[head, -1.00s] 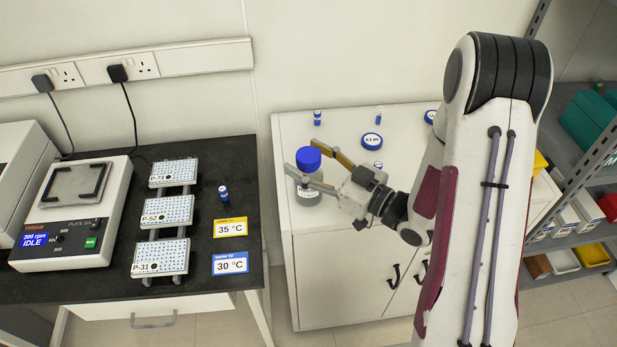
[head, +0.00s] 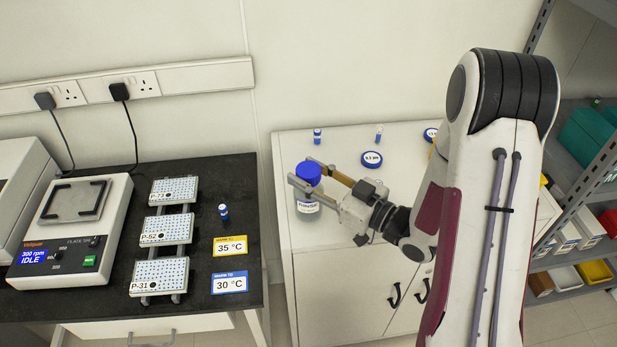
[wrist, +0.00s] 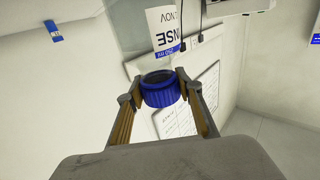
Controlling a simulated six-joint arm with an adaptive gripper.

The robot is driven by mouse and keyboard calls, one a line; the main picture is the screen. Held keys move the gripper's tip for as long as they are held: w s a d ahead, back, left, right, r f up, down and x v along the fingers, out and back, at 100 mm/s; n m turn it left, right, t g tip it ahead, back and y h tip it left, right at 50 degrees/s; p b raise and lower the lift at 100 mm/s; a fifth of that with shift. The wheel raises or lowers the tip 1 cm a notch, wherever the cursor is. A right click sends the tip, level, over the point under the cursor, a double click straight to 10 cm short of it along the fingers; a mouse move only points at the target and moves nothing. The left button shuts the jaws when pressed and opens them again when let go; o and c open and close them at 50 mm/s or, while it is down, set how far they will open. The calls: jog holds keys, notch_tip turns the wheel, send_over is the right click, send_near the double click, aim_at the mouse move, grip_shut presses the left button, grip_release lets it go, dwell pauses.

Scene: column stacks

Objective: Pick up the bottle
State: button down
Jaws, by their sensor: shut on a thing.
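The bottle is clear, with a blue screw cap (head: 308,173) and a white label (head: 307,206), upright at the left front of the white cabinet top. I cannot tell whether the bottle's base touches the cabinet top.
At left a black bench (head: 215,172) holds well plates (head: 166,231), a vial, temperature cards and a shaker (head: 70,235). Shelving stands at right.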

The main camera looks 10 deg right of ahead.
jog(key=shift+r, duration=4.4)
